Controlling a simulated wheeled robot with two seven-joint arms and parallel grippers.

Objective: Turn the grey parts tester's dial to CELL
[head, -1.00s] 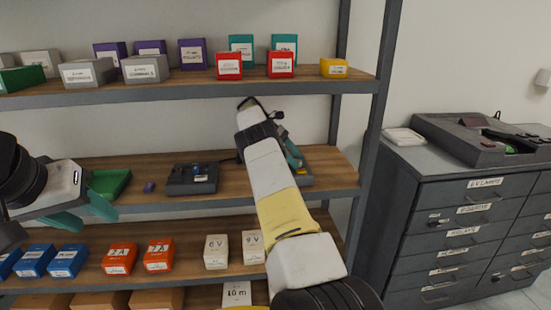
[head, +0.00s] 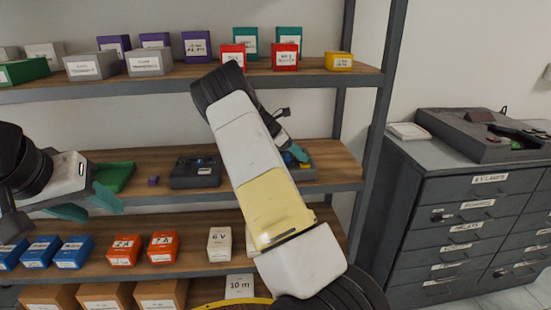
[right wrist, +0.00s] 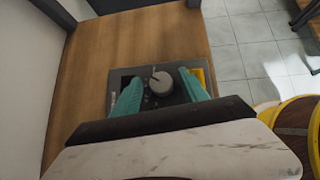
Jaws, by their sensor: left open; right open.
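The grey tester (right wrist: 118,77) lies on the wooden shelf in the right wrist view, with a round grey dial (right wrist: 161,83) bearing a light pointer mark. Its dial lettering is too small to read. In the head view the tester (head: 307,172) is mostly hidden behind my right arm. My right gripper (right wrist: 160,90) is open, its teal fingers above the tester on either side of the dial; contact cannot be told. It also shows in the head view (head: 296,153). My left gripper (head: 95,202) is open and empty at the left, in front of the shelves.
A dark device (head: 195,173) with blue parts stands on the same shelf, left of my right arm. A green tray (head: 115,176) and a small purple block (head: 153,181) lie further left. Boxes fill the shelves above and below. A drawer cabinet (head: 470,217) stands right.

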